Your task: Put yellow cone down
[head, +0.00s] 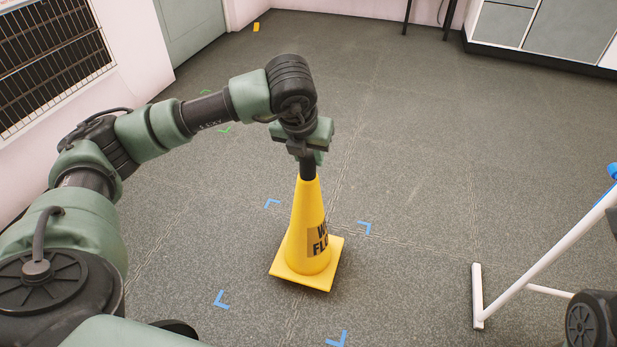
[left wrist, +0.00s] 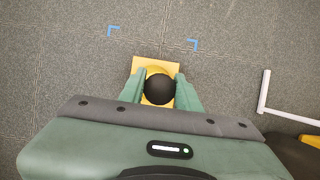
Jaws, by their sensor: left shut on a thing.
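A yellow cone (head: 303,236) with a square base, a black top and dark lettering stands upright in the middle of the head view. My left gripper (head: 308,157) is shut on the cone's black top from above. In the left wrist view, the black top (left wrist: 159,89) sits between the two green fingers, with the yellow base (left wrist: 142,66) below. Blue corner marks on the floor, such as the far left one (head: 272,202) and the near left one (head: 221,300), surround the cone. I cannot tell whether its base touches the floor. My right gripper is not in view.
A white-legged frame (head: 521,275) stands on the floor at the right. A white cabinet (head: 545,30) is at the back right, and a wall with a dark grille (head: 48,55) is at the left. The floor behind the cone is clear.

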